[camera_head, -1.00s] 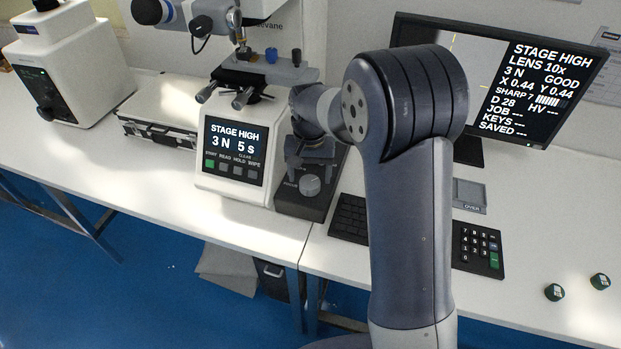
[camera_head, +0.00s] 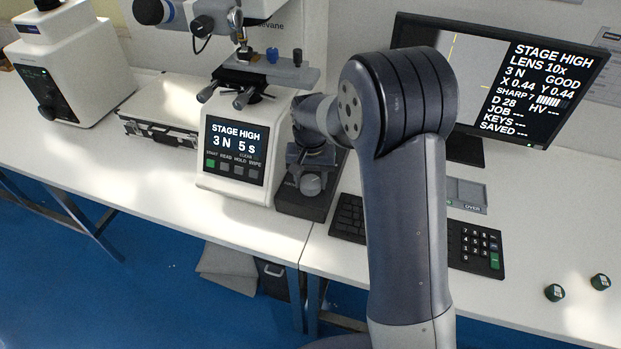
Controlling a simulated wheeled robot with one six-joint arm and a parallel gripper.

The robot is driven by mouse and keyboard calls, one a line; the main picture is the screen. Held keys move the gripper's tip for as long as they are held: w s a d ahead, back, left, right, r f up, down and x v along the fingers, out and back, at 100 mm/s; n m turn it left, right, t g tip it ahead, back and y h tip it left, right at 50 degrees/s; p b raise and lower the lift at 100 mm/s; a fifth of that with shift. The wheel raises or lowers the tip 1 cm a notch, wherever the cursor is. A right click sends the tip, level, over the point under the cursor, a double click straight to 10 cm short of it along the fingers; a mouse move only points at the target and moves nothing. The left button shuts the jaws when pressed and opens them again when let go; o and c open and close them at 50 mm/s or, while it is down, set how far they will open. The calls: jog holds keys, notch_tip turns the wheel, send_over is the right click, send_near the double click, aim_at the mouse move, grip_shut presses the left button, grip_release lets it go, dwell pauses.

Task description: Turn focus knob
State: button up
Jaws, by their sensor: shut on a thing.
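The grey focus knob (camera_head: 311,184) sits on a dark control box (camera_head: 297,203) to the right of the tester's panel. My gripper (camera_head: 312,170) points down at the box and is shut on the focus knob. Its fingers hide the knob's upper part. The hardness tester's panel (camera_head: 234,150) reads STAGE HIGH, 3 N, 5 s. The monitor (camera_head: 497,85) reads STAGE HIGH, LENS 10x, 3 N GOOD, X 0.44, Y 0.44, a SHARP bar, D 28, with HV blank.
The stage (camera_head: 250,72) and its handles overhang left of my gripper. A keyboard (camera_head: 347,217) and a numeric keypad (camera_head: 475,246) lie to the right. A silver case (camera_head: 160,125) and a white machine (camera_head: 72,68) stand left.

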jog(key=shift+c, duration=0.6)
jog(key=shift+n, duration=0.3)
jog(key=n, duration=0.3)
jog(key=shift+n, duration=0.3)
jog(key=shift+r+n, duration=0.1)
jog(key=shift+n, duration=1.5)
jog(key=o, duration=1)
